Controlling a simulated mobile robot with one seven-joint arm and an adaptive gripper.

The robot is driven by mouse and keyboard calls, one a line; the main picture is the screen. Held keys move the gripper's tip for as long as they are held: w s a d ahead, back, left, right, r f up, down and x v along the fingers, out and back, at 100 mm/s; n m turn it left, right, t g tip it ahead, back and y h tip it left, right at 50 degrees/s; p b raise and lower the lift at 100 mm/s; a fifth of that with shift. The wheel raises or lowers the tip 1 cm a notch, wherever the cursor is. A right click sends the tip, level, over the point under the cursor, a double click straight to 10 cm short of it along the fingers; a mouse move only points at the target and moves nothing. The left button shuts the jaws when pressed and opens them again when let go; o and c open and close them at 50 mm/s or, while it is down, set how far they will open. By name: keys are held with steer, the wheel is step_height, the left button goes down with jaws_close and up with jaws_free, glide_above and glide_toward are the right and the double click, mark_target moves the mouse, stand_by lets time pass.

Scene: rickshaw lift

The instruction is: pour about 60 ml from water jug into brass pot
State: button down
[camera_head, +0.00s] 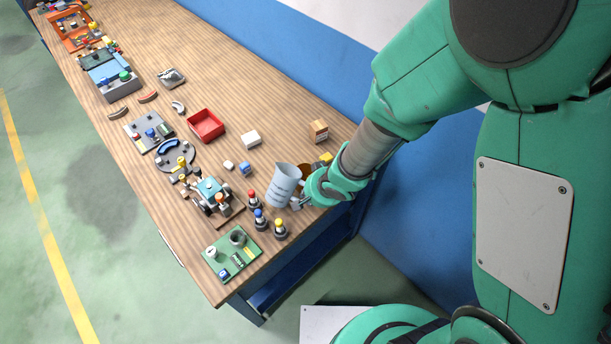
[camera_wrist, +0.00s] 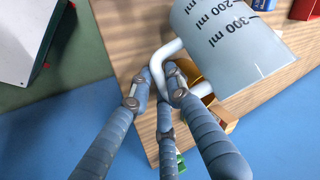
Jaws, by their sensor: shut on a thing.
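The water jug (camera_head: 283,187) is pale blue-grey with a spout at its top left. In the wrist view the jug (camera_wrist: 235,45) shows printed ml marks and a white handle. My gripper (camera_head: 297,201) is shut on that handle; its fingers (camera_wrist: 163,82) close around it in the wrist view. The jug looks near upright, perhaps slightly tilted; its water level cannot be made out. The brass pot (camera_head: 306,170) shows as a small brown-gold patch behind the jug, mostly hidden by jug and gripper. A gold part of it (camera_wrist: 190,72) also shows behind the handle.
Coloured pegs (camera_head: 261,219) stand just left of and below the jug. A green board (camera_head: 232,254) lies at the near table corner. A red tray (camera_head: 206,125), a white block (camera_head: 251,139) and a wooden block (camera_head: 318,131) lie farther up. Bare tabletop (camera_head: 285,120) lies between them.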

mark_target(291, 189)
steer(key=shift+s+a+f+t+h+b, duration=0.3)
steer(key=shift+f+h+b, duration=0.1)
steer(key=shift+b, duration=2.9)
steer(key=shift+r, duration=0.25)
steer(key=shift+s+a+r+t+h+b, duration=0.1)
steer(key=shift+r+t+h+b, duration=0.25)
steer(key=shift+b, duration=0.85)
steer(key=shift+s+a+r+h+p, duration=0.1)
steer(key=shift+s+r+h+p, duration=0.15)
steer(key=shift+r+p, duration=0.35)
steer(key=shift+s+a+r+n+t+h+b, duration=0.1)
steer(key=shift+s+a+n+t+h+b, duration=0.25)
steer(key=shift+t+h+b, duration=0.35)
steer(key=shift+r+t, duration=0.15)
steer(key=shift+t, duration=0.1)
steer(key=shift+s+a+r+n+t+h, duration=0.15)
steer(key=shift+r+t+h, duration=0.05)
steer(key=shift+r+t, duration=0.2)
steer(key=shift+s+a+r+n+t+h, duration=0.1)
steer(key=shift+s+r+t+h, duration=0.1)
steer(key=shift+r+t, duration=0.15)
steer(key=shift+r, duration=0.1)
steer(key=shift+w+r, duration=0.1)
